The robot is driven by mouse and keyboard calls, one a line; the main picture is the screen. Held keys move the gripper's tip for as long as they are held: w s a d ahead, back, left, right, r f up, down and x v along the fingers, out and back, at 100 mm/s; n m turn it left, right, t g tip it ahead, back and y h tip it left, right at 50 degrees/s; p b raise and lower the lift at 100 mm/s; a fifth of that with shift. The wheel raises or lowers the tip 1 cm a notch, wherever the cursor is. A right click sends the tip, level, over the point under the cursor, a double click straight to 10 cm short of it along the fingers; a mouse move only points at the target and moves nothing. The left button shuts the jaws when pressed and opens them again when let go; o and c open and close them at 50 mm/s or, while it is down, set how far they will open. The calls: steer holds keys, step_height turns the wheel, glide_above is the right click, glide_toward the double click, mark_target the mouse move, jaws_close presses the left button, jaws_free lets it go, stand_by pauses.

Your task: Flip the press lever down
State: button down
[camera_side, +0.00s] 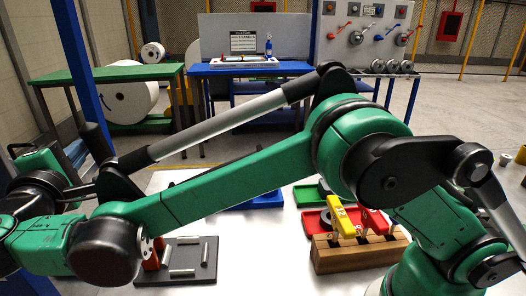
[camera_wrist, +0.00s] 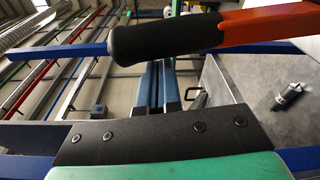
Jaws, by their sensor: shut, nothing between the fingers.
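The press lever (camera_wrist: 165,38) has an orange-red arm and a thick black grip. In the wrist view it crosses the top, grip end free and arm running off to the right. In the side view an orange-red part (camera_side: 152,264) shows at a dark grey board, the rest mostly behind my arm; a black cylinder above my elbow looks like its raised grip. The black bolted plate and green casing at the bottom of the wrist view look like my gripper (camera_wrist: 150,135), below the lever in the picture with a gap between. Nothing is held.
The dark grey board (camera_side: 207,262) carries several silver cylinders on the white table. A wooden block (camera_side: 345,258) with yellow and red handles stands right of it, near red and green trays. A blue tray (camera_side: 262,200) lies behind my arm. My links hide much of the table.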

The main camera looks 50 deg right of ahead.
stand_by(0.3)
steer(key=shift+s+d+r+m, duration=0.2)
steer(key=shift+s+d+m, duration=0.25)
steer(key=shift+s+d, duration=0.05)
steer(key=shift+s+d+r+m, duration=0.15)
steer(key=shift+s+d+m, duration=0.3)
steer(key=shift+s+d, duration=0.05)
steer(key=s+d+f+m+h, duration=0.1)
steer(key=s+d+f+m, duration=0.4)
steer(key=s+d+m, duration=0.5)
steer(key=shift+s+d+m+t+h, duration=0.3)
steer(key=shift+s+d+m, duration=0.1)
steer(key=shift+m, duration=0.3)
